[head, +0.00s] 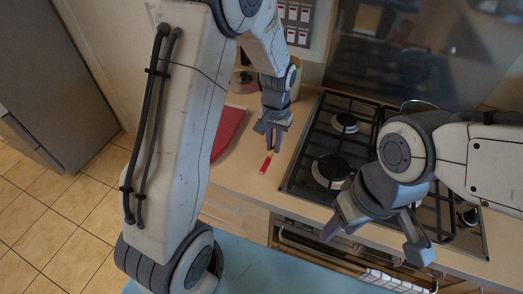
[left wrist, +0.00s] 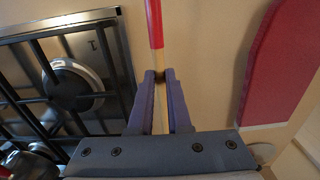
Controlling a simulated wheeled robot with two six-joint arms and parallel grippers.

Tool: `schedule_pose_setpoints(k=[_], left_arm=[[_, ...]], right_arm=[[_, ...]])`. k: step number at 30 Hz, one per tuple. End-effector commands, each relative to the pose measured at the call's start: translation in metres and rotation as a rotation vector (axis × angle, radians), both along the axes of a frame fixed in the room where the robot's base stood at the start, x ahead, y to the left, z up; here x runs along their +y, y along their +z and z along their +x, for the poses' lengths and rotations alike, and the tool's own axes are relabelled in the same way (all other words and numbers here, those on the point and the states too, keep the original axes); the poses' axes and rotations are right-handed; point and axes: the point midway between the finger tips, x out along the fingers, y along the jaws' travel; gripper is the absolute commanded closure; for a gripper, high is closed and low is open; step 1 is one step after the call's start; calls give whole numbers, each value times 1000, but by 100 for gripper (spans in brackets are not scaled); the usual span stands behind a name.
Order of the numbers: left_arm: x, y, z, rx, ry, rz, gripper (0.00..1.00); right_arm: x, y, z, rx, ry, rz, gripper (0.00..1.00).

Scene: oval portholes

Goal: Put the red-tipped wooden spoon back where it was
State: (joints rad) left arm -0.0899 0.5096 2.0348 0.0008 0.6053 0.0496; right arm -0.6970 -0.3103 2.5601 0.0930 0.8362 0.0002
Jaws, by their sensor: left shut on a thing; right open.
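The wooden spoon with the red tip (head: 265,165) is in my left gripper (head: 271,134), over the counter left of the stove. In the left wrist view the purple fingers of my left gripper (left wrist: 160,78) are shut on its pale wooden handle, and the red end (left wrist: 155,25) points away beyond the fingertips. The rest of the spoon is hidden by the gripper. I cannot tell whether the red end touches the counter. My right gripper (head: 375,238) is open and empty, above the stove's front edge.
A gas stove (head: 311,189) with black grates is right of the spoon. A red board (head: 229,130) lies on the counter to its left, partly behind my left arm. A yellowish container (head: 313,72) stands at the back. Bare counter (head: 240,180) lies in front.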

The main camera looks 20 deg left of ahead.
Motion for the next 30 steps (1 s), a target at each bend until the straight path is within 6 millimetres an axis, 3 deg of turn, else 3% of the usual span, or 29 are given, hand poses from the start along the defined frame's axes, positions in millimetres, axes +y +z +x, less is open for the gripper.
schedule_pose_setpoints(k=[3, 8, 18, 26, 27, 29, 30], left_arm=[[23, -12, -3, 4, 6, 0, 100], [38, -21, -5, 1, 4, 0, 100], [40, -60, -6, 2, 3, 0, 100], [39, -63, -5, -2, 3, 0, 100], [39, -63, -5, -1, 3, 0, 73], [39, -63, -5, -1, 3, 0, 54], [39, -63, -5, -1, 3, 0, 54]], right_arm=[[0, 8, 0, 0, 0, 0, 51], [0, 10, 0, 0, -1, 0, 51], [0, 21, 0, 0, -1, 0, 51], [0, 20, 0, 0, -1, 0, 51], [0, 20, 0, 0, -1, 0, 51], [0, 20, 0, 0, -1, 0, 51], [0, 20, 0, 0, -1, 0, 51]])
